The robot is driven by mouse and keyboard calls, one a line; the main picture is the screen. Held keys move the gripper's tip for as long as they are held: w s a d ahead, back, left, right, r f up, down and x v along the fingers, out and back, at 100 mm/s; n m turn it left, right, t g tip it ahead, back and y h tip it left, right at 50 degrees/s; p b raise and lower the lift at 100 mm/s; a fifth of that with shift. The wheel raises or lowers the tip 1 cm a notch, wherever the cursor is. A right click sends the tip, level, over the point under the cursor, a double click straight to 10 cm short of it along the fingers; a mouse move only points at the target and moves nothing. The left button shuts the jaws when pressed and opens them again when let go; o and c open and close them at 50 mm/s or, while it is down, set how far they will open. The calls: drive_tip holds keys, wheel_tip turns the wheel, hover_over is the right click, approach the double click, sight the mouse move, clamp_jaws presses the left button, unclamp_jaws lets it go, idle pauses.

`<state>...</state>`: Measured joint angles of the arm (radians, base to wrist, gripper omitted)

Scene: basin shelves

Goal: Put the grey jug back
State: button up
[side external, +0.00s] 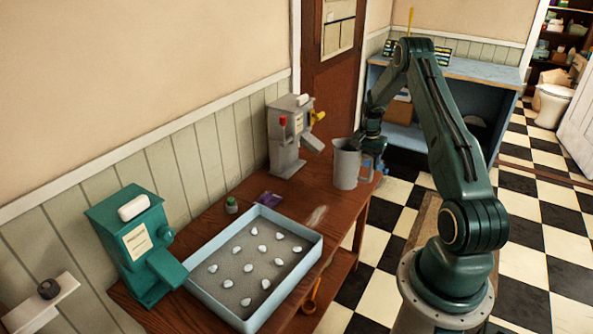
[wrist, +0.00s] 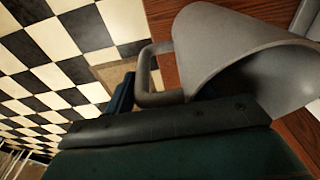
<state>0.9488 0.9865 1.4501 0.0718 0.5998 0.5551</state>
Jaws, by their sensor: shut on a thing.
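The grey jug (side external: 346,165) is upright at the right end of the brown wooden table, in front of a grey dispenser. I cannot tell whether its base touches the table. My gripper (side external: 375,152) is at the jug's right side, shut on its handle. In the wrist view the jug (wrist: 215,45) shows its open mouth and its looped handle (wrist: 147,75).
The grey dispenser (side external: 287,150) stands behind the jug. A light blue tray (side external: 203,303) with several white pieces, a teal dispenser (side external: 122,238), a small green-topped jar (side external: 231,205) and a purple packet (side external: 269,198) lie leftward. A blue shelf unit (side external: 480,72) stands behind my arm.

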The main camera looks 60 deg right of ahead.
sight(364, 178)
drive_tip(key=shift+f, duration=2.45)
drive_tip(key=o, duration=1.6)
drive_tip(key=r, duration=0.4)
drive_tip(key=a+r, duration=0.1)
drive_tip(key=r, duration=0.8)
drive_tip(key=shift+s+a+r, duration=0.1)
drive_tip(key=shift+a+r, duration=0.2)
drive_tip(key=shift+r, duration=0.1)
